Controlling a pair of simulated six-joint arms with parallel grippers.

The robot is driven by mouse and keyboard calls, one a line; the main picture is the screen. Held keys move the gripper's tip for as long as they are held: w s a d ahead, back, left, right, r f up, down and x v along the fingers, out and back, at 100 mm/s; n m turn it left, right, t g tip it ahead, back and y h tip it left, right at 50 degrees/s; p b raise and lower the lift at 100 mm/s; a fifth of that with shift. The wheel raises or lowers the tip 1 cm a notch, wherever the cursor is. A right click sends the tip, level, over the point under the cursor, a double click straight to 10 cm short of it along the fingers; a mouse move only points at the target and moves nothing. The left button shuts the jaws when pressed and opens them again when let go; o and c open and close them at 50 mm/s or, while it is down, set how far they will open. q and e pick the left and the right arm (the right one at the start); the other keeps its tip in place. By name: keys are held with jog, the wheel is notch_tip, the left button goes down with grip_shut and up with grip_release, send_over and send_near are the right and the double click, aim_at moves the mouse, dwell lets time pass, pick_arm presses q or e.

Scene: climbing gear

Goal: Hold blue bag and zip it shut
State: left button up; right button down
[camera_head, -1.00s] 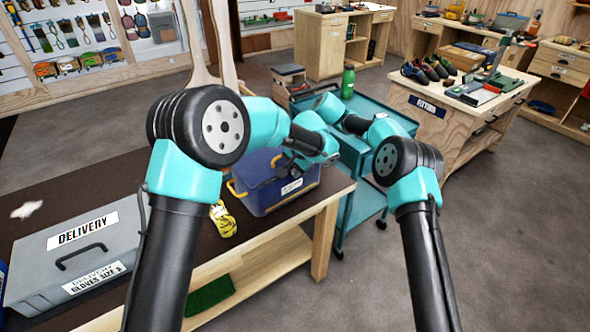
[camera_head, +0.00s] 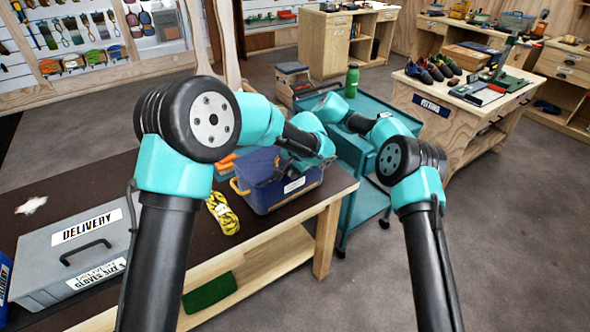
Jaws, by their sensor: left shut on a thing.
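The blue bag (camera_head: 283,193) stands on the dark bench top near its right end, with a yellow-orange handle at its left side and a white label on its front. My left gripper (camera_head: 284,170) reaches down over the bag's top from the right and is shut on it. The dark fingers blend with the bag, so the exact spot of the grip and the zip are hard to make out. My right arm reaches in behind the left arm. Its gripper does not show.
A yellow patterned rope bundle (camera_head: 223,213) lies left of the bag, and orange items show behind it. A grey delivery box (camera_head: 75,255) stands at the left. A teal cart (camera_head: 368,190) with a green bottle (camera_head: 351,82) stands beyond the bench's right end.

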pick_arm(q)
jog(key=shift+s+a, duration=0.5)
jog(key=shift+a, duration=0.15)
pick_arm(e)
jog(key=shift+s+f, duration=0.1)
jog(key=shift+f, duration=0.3)
pick_arm(q)
jog(key=shift+s+a+r, duration=0.1)
jog(key=shift+s+a, duration=0.55)
jog(key=shift+a, duration=0.2)
jog(key=shift+s+a, duration=0.55)
jog(key=shift+a, duration=0.2)
pick_arm(e)
jog(key=shift+f, duration=0.1)
pick_arm(q)
jog(key=shift+s+a, duration=0.1)
jog(key=shift+a, duration=0.05)
jog(key=shift+s+a, duration=0.5)
jog(key=shift+a, duration=0.1)
pick_arm(e)
jog(key=shift+r, duration=3.9)
